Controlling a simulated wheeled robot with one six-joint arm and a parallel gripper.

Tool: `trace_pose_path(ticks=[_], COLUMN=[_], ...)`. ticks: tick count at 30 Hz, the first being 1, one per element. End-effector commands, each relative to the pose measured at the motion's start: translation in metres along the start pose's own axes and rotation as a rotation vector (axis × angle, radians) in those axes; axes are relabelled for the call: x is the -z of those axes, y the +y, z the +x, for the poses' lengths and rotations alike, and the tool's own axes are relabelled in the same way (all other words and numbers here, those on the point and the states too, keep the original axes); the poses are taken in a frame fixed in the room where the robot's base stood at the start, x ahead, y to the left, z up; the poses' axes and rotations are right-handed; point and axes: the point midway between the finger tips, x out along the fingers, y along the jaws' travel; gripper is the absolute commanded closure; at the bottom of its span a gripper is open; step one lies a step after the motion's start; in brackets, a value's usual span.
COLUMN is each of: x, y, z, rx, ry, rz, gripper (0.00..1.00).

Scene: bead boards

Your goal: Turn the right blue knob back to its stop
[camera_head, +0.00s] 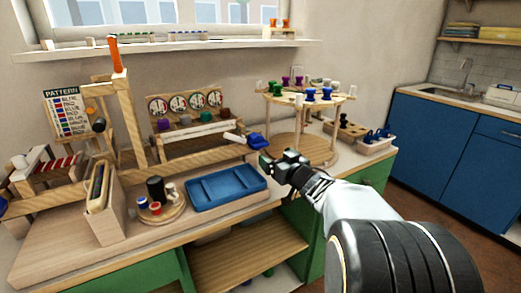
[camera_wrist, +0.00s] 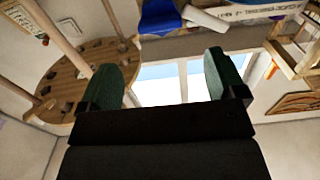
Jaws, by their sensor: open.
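The right blue knob (camera_head: 257,141) sits at the right end of the long wooden beam (camera_head: 200,158). A white bar lies just left of it. In the wrist view the blue knob (camera_wrist: 160,17) shows at the top, cut by the frame edge, with a white bar (camera_wrist: 205,19) beside it. My gripper (camera_head: 275,160) is just right of and below the knob in the head view. In the wrist view its two dark green fingers (camera_wrist: 167,58) stand wide apart, with nothing between them. The knob looks beyond the fingertips, not gripped. Another blue knob (camera_head: 3,206) shows at the far left edge.
A round wooden stand (camera_head: 303,150) with coloured pegs is close behind my gripper, on the right. A blue tray (camera_head: 228,187) lies in front of the beam. A round board with cups (camera_head: 160,209) and a wooden box (camera_head: 105,215) are further left.

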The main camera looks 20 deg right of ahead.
Motion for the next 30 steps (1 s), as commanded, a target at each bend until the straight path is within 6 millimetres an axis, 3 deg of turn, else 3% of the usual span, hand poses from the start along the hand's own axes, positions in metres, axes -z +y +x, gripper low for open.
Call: trace_pose_path(ticks=[6,15,21,30], x=[-0.002,-0.001,-0.001,0.000], y=[-0.001,0.000,0.000,0.000], z=[0.045,0.087,0.100,0.102], rx=[0.002,-0.001,-0.001,-0.002], ry=[-0.001,-0.001,-0.001,-0.001], rz=[-0.001,-0.001,-0.001,-0.001], gripper=[0.11,0.11,0.11,0.11])
